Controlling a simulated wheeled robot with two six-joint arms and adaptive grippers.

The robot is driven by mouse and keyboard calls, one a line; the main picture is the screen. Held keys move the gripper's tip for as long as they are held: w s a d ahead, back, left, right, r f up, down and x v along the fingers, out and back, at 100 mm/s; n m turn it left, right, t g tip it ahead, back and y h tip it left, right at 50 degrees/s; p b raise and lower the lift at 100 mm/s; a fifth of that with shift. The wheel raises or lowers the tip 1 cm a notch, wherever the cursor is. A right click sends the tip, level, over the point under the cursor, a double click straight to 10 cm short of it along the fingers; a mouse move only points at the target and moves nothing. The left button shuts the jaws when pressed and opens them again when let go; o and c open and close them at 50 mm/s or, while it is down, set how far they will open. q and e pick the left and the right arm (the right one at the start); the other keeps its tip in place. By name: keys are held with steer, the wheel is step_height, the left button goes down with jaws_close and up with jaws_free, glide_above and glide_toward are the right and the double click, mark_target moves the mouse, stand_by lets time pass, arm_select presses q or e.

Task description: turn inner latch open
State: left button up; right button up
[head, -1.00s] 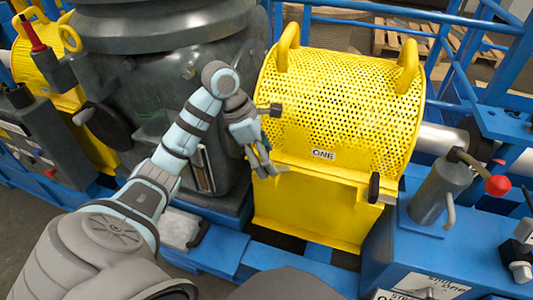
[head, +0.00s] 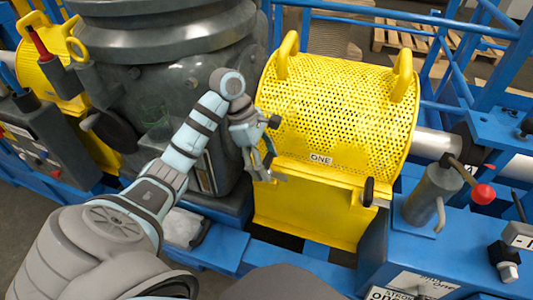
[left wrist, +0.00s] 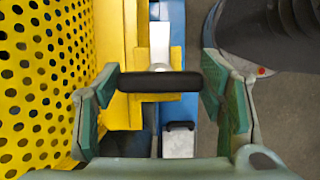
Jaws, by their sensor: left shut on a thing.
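The yellow perforated guard (head: 335,110) marked ONE stands in the middle of the head view. My left gripper (head: 263,167) is at its lower left front corner. In the left wrist view the inner latch (left wrist: 160,82) is a black bar handle on a pale pivot. It lies crosswise between my two green fingers, which are closed about its two ends. In the head view the gripper hides this latch. A second black latch (head: 368,191) stands upright at the guard's right front corner. My right gripper is not in view.
A large dark grey machine housing (head: 165,90) stands close to the left of the arm. A grey cylinder with a red-knobbed lever (head: 432,195) stands at the right. Blue frame rails (head: 215,257) run below, with a small black handle (left wrist: 181,126) near the gripper.

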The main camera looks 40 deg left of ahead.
arm_select(q)
steer(key=o, duration=1.2)
steer(key=shift+c, duration=0.2)
